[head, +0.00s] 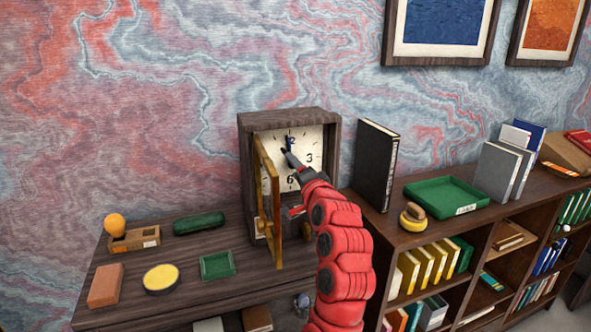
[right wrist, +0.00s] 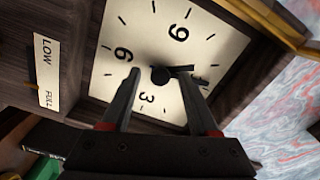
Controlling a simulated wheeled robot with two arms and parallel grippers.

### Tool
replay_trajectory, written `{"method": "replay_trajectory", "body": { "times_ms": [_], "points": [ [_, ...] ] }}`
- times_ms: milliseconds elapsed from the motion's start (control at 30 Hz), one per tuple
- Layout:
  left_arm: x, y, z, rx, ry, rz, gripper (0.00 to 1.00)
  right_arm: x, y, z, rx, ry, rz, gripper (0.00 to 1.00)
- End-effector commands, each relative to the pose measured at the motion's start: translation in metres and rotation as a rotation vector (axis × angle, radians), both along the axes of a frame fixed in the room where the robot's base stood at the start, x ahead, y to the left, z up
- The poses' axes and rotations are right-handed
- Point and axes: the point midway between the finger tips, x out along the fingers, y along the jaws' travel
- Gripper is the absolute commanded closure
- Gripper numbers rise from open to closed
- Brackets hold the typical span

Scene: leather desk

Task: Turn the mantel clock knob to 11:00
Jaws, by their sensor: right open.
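The mantel clock (head: 246,150) is a dark wooden box with a cream dial (head: 310,140), standing on the desk against the wall. Its brass-framed door (head: 268,195) hangs open toward the front. My right gripper (head: 289,149) is at the dial, open. In the right wrist view the dial appears turned, with the 9 at the top. The dark round center knob (right wrist: 160,76) sits between the parted fingertips of my right gripper (right wrist: 160,73); contact cannot be told. A short dark hand (right wrist: 183,68) points right, close to the 12 side. The fingers partly cover the dial. My left gripper is not in view.
On the desk left of the clock lie a green case (head: 199,222), a green tray (head: 217,265), a round yellow-topped tin (head: 161,279) and a brown block (head: 105,285). A black book (head: 375,165) stands right of the clock, near a green tray (head: 446,194).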

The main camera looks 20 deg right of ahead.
Motion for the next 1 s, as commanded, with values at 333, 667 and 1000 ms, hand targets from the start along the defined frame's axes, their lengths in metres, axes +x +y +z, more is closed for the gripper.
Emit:
{"method": "replay_trajectory", "body": {
  "times_ms": [333,667,1000],
  "points": [
    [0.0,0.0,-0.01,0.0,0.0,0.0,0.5,-0.024,0.0,-0.002,0.0,-0.002,0.0,0.39],
    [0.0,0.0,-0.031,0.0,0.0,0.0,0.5,-0.09,-0.003,-0.002,0.001,-0.007,0.0,0.39],
    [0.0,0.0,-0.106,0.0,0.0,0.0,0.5,-0.123,-0.005,-0.002,0.003,-0.017,-0.006,0.39]
  ]
}}
